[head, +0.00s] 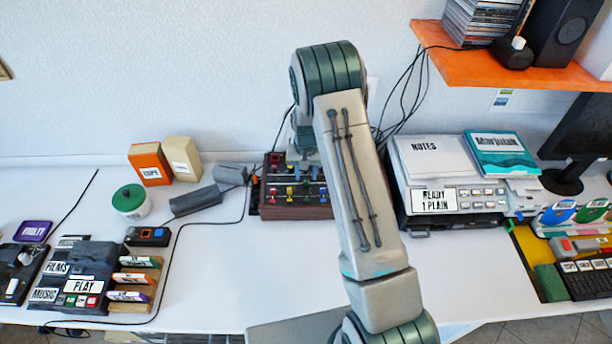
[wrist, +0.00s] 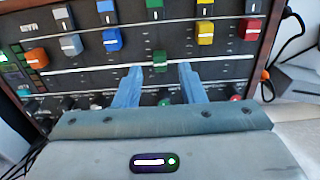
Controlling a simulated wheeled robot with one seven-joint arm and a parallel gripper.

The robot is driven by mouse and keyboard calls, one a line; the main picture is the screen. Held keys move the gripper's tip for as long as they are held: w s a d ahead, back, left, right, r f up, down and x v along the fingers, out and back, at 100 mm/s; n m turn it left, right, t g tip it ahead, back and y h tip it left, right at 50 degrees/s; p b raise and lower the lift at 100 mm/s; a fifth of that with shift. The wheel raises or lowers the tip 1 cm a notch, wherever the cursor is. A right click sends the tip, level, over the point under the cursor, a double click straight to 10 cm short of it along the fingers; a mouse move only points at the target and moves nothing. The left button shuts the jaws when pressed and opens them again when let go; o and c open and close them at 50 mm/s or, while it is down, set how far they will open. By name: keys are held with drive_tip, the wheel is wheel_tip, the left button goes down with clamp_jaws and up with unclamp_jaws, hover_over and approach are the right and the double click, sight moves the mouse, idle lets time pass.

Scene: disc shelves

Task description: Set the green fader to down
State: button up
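The green fader cap (wrist: 160,59) is on the dark mixer panel (wrist: 120,58) in the wrist view. It is on a light line across the panel, lower in the picture than the blue cap (wrist: 112,39) and yellow cap (wrist: 205,33) beside it. My gripper (wrist: 160,69) is open, with its two blue fingers apart. The green cap shows in the gap between the fingertips, with space on both sides; I cannot tell if the tips reach its depth. In the head view the mixer (head: 293,208) stands at the back of the table, partly hidden by my arm.
An orange cap (wrist: 37,58), a grey cap (wrist: 70,45) and a red cap (wrist: 249,28) share the panel. Small knobs run along its lower part. In the head view, a grey printer-like machine (head: 455,200) stands right of my arm. White table (head: 220,270) is clear in front of the mixer.

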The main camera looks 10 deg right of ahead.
sight(306, 182)
drive_tip(key=shift+f, duration=1.4)
clamp_jaws()
drive_tip(key=shift+s+f, duration=0.1)
drive_tip(key=shift+s, duration=0.15)
drive_tip(key=shift+s+a+b, duration=0.15)
drive_tip(key=shift+s+b, duration=0.2)
drive_tip(key=shift+s, duration=0.25)
drive_tip(key=shift+s+a+b, duration=0.15)
drive_tip(key=shift+s+b, duration=0.15)
drive_tip(key=shift+s, duration=0.55)
drive_tip(key=shift+w, duration=0.15)
unclamp_jaws()
